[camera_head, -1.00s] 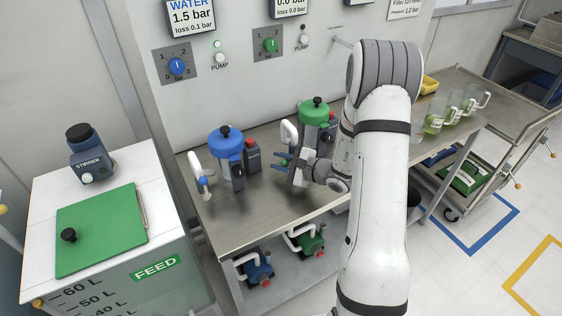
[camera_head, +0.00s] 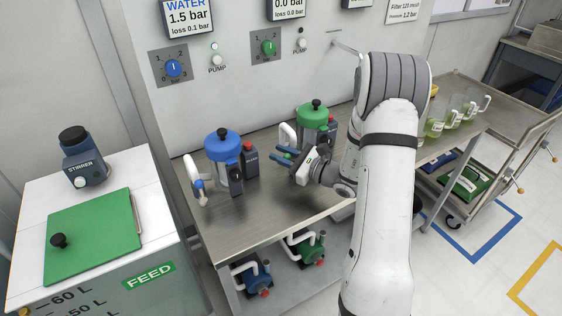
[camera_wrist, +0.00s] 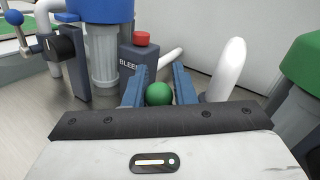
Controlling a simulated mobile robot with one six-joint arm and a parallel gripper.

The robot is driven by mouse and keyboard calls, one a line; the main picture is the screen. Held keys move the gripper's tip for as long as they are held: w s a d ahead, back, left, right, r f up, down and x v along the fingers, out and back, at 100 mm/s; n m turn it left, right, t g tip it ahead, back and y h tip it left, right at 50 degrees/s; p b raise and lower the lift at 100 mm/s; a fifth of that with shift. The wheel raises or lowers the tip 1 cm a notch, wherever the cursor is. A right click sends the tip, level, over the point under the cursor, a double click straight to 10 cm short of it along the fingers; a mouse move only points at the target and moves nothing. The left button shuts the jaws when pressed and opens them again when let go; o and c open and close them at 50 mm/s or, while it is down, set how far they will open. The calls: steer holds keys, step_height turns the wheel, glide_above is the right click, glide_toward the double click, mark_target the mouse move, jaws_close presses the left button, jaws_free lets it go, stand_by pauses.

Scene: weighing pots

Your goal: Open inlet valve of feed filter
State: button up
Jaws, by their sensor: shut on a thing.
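The feed filter (camera_head: 312,117) has a green lid with a black knob and stands on the steel table. Its white inlet pipe (camera_head: 287,134) rises at its left; a white pipe end (camera_wrist: 228,68) also shows in the wrist view. The inlet valve's handle ends in a green ball (camera_wrist: 158,93). My gripper (camera_wrist: 160,88) has its blue fingers on both sides of this ball and is shut on it. In the head view, my gripper (camera_head: 288,157) is in front of the filter's pipe. The valve body is hidden behind my gripper.
A blue-lidded filter (camera_head: 222,150) stands to the left, with its own valve handle (camera_head: 199,184) and a red-topped bleed unit (camera_head: 248,160) close to my fingers. The feed tank (camera_head: 100,215) is further left. The table's front (camera_head: 262,222) is clear.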

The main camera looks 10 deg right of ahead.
steer(key=shift+w+d+r+m+t+y, duration=0.15)
steer(key=shift+d+r+m+t, duration=0.15)
steer(key=shift+m, duration=0.45)
steer(key=shift+d+r+m+t+y, duration=0.1)
steer(key=shift+d+r+m+t, duration=0.15)
steer(key=shift+m+t, duration=0.4)
steer(key=shift+w+d+r+m+t+y, duration=0.15)
steer(key=shift+d+r+m, duration=0.1)
steer(key=shift+m, duration=0.65)
steer(key=o, duration=0.7)
steer(key=shift+o, duration=1.1)
steer(key=shift+r, duration=0.15)
steer(key=shift+d, duration=0.1)
